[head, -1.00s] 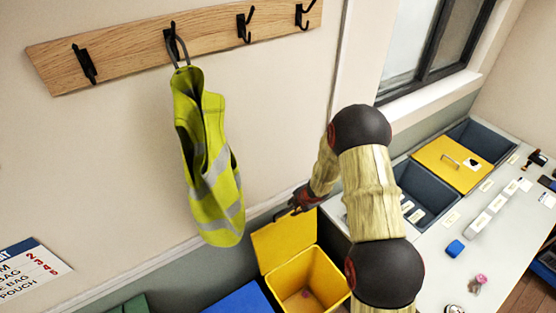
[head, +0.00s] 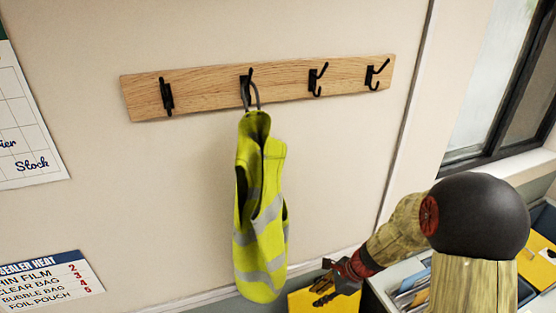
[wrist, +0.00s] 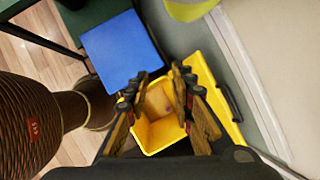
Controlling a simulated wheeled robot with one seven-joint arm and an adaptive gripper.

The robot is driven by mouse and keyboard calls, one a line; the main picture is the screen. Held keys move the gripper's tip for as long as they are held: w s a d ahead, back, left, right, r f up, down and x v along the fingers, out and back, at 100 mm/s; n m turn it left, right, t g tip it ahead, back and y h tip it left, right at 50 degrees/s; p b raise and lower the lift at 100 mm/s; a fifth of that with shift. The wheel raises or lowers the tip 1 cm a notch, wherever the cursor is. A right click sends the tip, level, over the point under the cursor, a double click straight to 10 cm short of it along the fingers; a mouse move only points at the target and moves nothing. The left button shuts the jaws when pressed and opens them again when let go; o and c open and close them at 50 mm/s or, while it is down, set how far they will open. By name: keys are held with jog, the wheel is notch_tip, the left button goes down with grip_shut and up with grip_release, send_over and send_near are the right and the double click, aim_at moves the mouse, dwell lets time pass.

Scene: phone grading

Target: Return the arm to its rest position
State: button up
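My arm stretches in from the lower right in the head view, and its gripper (head: 324,287) points left, just above a yellow bin (head: 304,304). In the wrist view the two fingers of my gripper (wrist: 163,76) stand apart with nothing between them. The open yellow bin (wrist: 150,137) lies below and beyond the fingers, with its lid (wrist: 206,82) swung up on the right. I cannot see any contact between the gripper and the bin.
A yellow-green vest (head: 262,215) hangs from the second hook of a wooden rack (head: 210,93), left of my gripper. A blue lid (wrist: 122,50) stands next to the bin. A counter with bins (head: 540,262) lies right of my arm.

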jog(key=s+d+r+n+t+h+b, duration=0.2)
jog(key=s+d+n+b, duration=0.1)
jog(key=s+n+b, duration=0.6)
jog(key=s+d+r+n+t+h+b, duration=0.1)
jog(key=s+d+n+t+h+b, duration=0.1)
jog(key=s+n+b, duration=0.8)
jog(key=s+h+b, duration=0.1)
jog(key=s+b, duration=0.2)
jog(key=b, duration=0.2)
jog(key=shift+d+r+b, duration=0.3)
jog(key=shift+d+r, duration=0.1)
